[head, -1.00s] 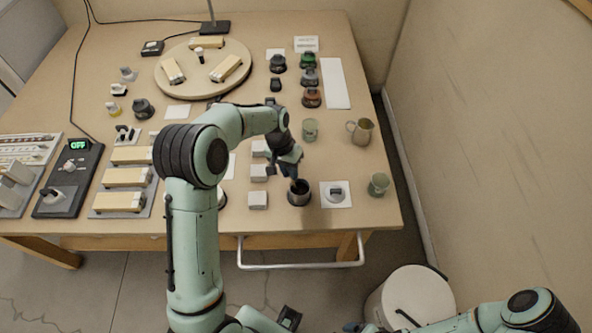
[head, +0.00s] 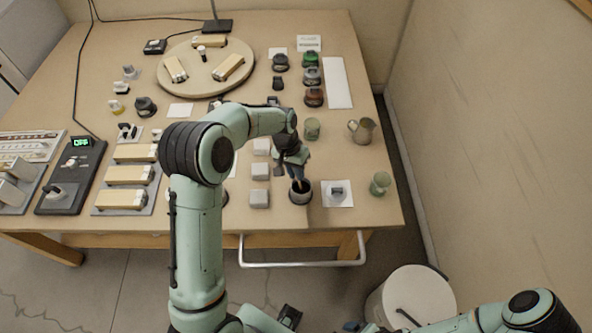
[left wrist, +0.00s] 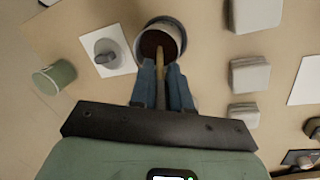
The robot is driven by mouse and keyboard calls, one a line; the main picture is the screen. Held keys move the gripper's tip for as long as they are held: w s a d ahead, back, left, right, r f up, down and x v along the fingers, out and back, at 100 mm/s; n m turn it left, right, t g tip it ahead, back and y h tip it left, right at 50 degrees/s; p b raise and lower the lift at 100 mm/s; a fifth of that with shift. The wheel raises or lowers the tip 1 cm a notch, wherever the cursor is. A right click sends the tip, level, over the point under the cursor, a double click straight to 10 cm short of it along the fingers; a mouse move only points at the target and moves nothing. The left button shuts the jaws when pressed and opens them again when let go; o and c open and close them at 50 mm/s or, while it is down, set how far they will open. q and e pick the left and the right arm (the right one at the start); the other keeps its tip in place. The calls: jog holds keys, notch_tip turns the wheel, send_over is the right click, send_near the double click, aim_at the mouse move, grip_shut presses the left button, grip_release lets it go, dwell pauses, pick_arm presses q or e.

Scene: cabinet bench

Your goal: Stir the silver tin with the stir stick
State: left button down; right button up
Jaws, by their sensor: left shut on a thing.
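The silver tin (head: 301,198) stands near the front edge of the bench, with dark brown contents visible in the left wrist view (left wrist: 141,48). My left gripper (head: 297,178) is right above the tin, fingers pointing down at its mouth. It is shut on the stir stick (left wrist: 159,73), a light wooden stick between the blue fingers. The stick's lower end reaches into the tin's dark contents; its tip is hidden. My right arm crosses the bottom right of the head view, and its gripper's jaws cannot be made out.
A white card with a small grey object (head: 337,191) lies just right of the tin. A green cup (head: 380,184) stands further right, and a jug (head: 360,131) behind. Several pale blocks (head: 259,199) line up left of the tin. A bin (head: 411,298) stands on the floor.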

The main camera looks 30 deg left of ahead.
pick_arm(q)
jog(key=shift+a+r+p, duration=0.15)
jog(key=shift+r+p, duration=0.3)
jog(key=shift+r, duration=0.45)
jog(key=shift+a+r+p, duration=0.2)
jog(key=shift+r+p, duration=0.2)
jog(key=shift+r, duration=0.4)
jog(key=shift+a+r+p, duration=0.15)
jog(key=shift+r+p, duration=0.2)
jog(key=shift+r, duration=0.45)
jog(key=shift+a+r+p, duration=0.2)
jog(key=shift+r+p, duration=0.2)
jog(key=shift+r, duration=0.4)
pick_arm(e)
jog(key=w+r, duration=0.1)
jog(key=r, duration=0.1)
jog(key=w+r, duration=0.2)
pick_arm(q)
jog(key=shift+s, duration=0.1)
pick_arm(e)
jog(key=shift+r, duration=0.1)
pick_arm(q)
jog(key=shift+r+p, duration=1.05)
jog(key=shift+r, duration=1.5)
jog(key=shift+f, duration=0.1)
pick_arm(e)
jog(key=w+r, duration=0.2)
jog(key=w, duration=0.1)
jog(key=shift+r+t, duration=0.3)
jog(key=shift+t, duration=0.1)
